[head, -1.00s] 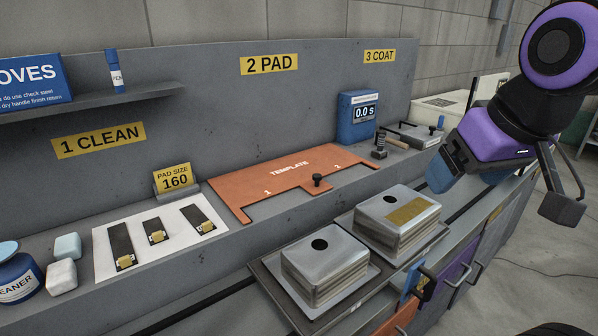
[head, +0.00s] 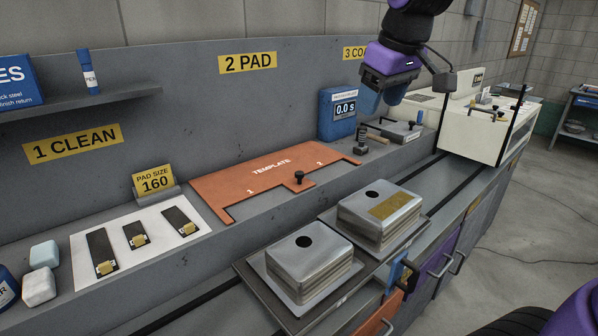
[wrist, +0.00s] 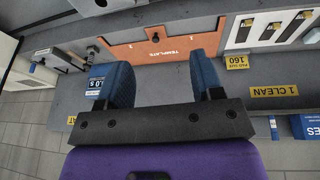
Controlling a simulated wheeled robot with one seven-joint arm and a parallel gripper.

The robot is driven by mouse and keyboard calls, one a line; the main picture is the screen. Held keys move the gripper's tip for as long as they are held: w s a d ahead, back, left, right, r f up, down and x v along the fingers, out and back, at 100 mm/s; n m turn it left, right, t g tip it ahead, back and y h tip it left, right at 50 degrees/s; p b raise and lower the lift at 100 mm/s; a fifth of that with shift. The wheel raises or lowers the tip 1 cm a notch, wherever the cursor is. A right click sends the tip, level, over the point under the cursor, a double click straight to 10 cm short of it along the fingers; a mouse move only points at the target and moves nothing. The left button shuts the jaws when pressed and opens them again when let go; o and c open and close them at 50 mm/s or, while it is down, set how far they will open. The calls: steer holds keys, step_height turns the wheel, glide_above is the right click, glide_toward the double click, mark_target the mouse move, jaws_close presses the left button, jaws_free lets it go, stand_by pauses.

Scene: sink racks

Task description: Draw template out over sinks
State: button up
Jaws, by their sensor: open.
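The orange template (head: 265,178) lies flat on the grey ledge below the "2 PAD" sign, with a black knob (head: 299,176) near its front edge. It also shows in the wrist view (wrist: 175,48), partly behind my fingers. Two silver sink blocks (head: 308,262) (head: 378,214) with round black holes stand on a dark rack (head: 262,285) in front of and below the ledge. The right block carries a tan patch on top. My gripper (head: 382,97) is open and empty, above and to the right of the template. Its blue fingers (wrist: 163,82) are spread in the wrist view.
A blue timer box (head: 337,112) stands at the back, right of the template, close to my gripper. A black-handled tool (head: 362,140) and a tray (head: 395,130) sit right of it. A white card (head: 138,240) with dark strips lies left.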

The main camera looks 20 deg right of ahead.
steer(key=w+f+n+g, duration=0.1)
steer(key=w+f+n, duration=0.15)
steer(key=w, duration=0.95)
steer(key=n+g, duration=0.3)
steer(key=n, duration=0.4)
glide_above(300, 173)
step_height(300, 173, down, 20)
steer(key=f, duration=1.1)
steer(key=shift+w, duration=0.2)
steer(key=shift+c, duration=0.4)
jaws_close()
steer(key=shift+s, duration=0.1)
